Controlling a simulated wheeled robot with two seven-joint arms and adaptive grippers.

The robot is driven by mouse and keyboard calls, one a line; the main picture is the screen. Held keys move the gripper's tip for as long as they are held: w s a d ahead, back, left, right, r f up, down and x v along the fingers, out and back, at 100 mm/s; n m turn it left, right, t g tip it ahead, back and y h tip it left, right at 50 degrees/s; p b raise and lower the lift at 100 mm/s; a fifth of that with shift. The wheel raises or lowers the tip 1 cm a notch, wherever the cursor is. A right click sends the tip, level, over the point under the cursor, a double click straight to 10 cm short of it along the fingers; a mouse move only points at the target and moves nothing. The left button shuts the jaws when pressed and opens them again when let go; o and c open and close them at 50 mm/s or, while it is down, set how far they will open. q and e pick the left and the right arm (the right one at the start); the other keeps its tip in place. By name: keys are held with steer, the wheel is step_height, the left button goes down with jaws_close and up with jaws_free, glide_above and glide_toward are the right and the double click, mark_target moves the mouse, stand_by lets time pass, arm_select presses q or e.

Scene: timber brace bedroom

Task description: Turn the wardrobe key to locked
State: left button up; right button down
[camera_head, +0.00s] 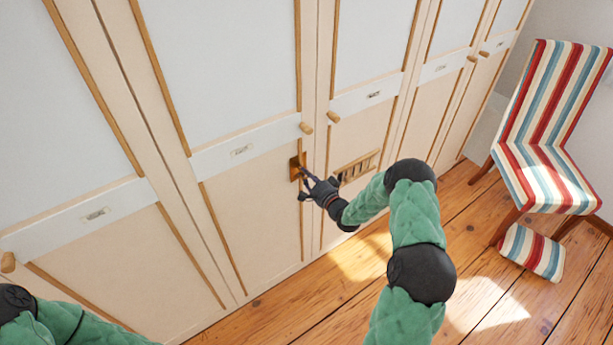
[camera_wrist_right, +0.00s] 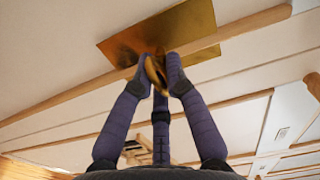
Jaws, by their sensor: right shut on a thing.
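The wardrobe (camera_head: 243,153) is a row of cream doors with wooden trim and round wooden knobs. A brass lock plate (camera_head: 295,167) sits on one door, near its right edge, below a knob. My right gripper (camera_head: 306,180) is at this plate. In the right wrist view the brass plate (camera_wrist_right: 160,34) fills the top middle. The gripper's fingers (camera_wrist_right: 163,70) are shut on a small brass-coloured key (camera_wrist_right: 155,72) in front of the plate. The fingers hide most of the key, so its turn angle is hard to tell. My left gripper is out of view; only its arm shows at lower left.
A striped chair (camera_head: 545,165) stands at the right, with a striped cushion (camera_head: 531,252) on the wooden floor before it. A slatted wooden rack (camera_head: 358,166) is on the door right of my gripper. Open floor lies along the wardrobe's foot.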

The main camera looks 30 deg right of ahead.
steer(key=shift+f+m, duration=0.1)
steer(key=shift+m, duration=0.8)
steer(key=c, duration=1.3)
jaws_free()
steer(key=shift+s, duration=0.15)
steer(key=s, duration=0.8)
steer(key=s+d, duration=0.1)
steer(key=s, duration=0.2)
steer(key=shift+s, duration=0.4)
